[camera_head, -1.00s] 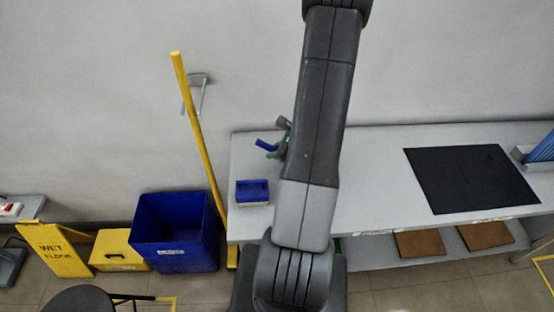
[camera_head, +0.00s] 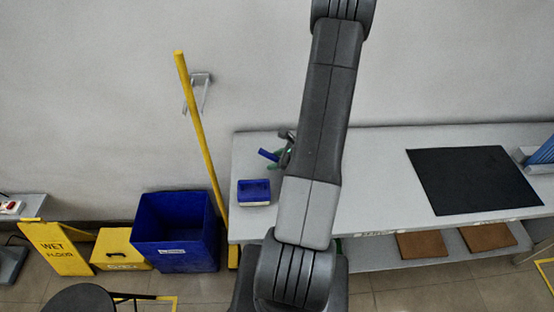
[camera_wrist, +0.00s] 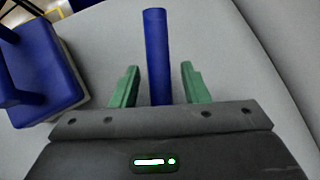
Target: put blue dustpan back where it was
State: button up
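A blue rod-like handle (camera_wrist: 157,60), which I take for the dustpan's, runs between my gripper's green fingers (camera_wrist: 160,85) in the wrist view. A gap shows on each side of it, so the fingers look open around it, not pressed on it. In the head view the blue handle (camera_head: 269,155) sticks out left of my gripper (camera_head: 284,156), over the back left of the table. The rest of the dustpan is hidden behind the gripper and arm. Whether the handle rests on the table is unclear.
A blue block-like item (camera_head: 254,192) stands near the grey table's (camera_head: 385,190) left edge, left in the wrist view (camera_wrist: 45,70). A black mat (camera_head: 472,180) lies right. A blue bin (camera_head: 177,255) and a yellow pole (camera_head: 200,140) stand left of the table.

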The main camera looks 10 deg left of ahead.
jog(key=shift+r, duration=0.1)
jog(key=shift+r, duration=0.15)
jog(key=v, duration=1.1)
jog(key=shift+s+d+r, duration=0.2)
jog(key=shift+d, duration=0.1)
jog(key=shift+a+f, duration=0.1)
jog(key=x, duration=1.2)
jog(key=shift+r, duration=0.65)
